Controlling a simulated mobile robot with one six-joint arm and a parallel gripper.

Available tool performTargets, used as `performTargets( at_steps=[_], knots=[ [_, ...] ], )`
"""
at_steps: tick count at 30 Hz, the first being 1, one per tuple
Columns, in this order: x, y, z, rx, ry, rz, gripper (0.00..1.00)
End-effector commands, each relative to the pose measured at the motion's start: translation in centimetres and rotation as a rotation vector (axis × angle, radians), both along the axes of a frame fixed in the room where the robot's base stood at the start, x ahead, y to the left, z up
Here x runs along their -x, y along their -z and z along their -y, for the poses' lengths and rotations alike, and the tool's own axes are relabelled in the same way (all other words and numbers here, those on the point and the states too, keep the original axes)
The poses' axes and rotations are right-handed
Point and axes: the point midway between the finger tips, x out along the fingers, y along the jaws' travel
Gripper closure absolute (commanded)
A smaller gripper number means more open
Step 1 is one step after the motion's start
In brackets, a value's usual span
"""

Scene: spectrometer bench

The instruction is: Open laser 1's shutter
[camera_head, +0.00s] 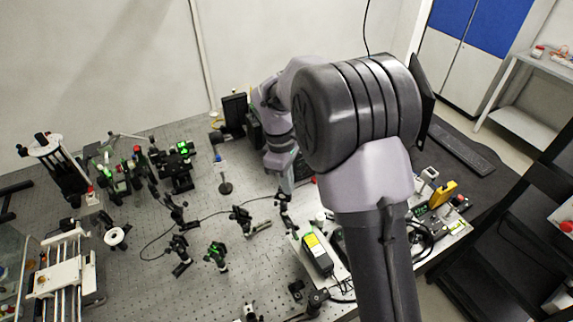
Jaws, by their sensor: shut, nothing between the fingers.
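A black box with a yellow-green label (318,254) lies on a white plate at the front right of the bench; it looks like a laser housing. A yellow device (442,194) stands farther right. I cannot read any label, so I cannot tell which is laser 1, and no shutter can be made out for certain. My gripper (287,188) points down over the bench, small and partly merged with the mounts below it. It is shut and holds nothing. It is above and left of the labelled box, apart from it. My arm hides part of the bench behind it.
The perforated optical bench (135,285) carries several posts and mounts, including a black mount (240,216) and a green-lit mount (216,254). A railed white stage (62,276) stands at left. Cables run near the labelled box. A keyboard (460,150) lies at back right.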

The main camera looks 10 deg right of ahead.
Motion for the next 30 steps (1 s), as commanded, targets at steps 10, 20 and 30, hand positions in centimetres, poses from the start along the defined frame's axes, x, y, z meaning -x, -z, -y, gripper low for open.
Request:
performTargets(
  at_steps=[10,20,30],
  knots=[
    [-0.8,1.4,-0.2,0.014,-0.086,-0.043,1.0],
    [-0.3,4.4,0.2,0.013,-0.083,-0.046,1.0],
    [0.8,11.6,1.2,0.014,-0.084,-0.046,1.0]
  ],
)
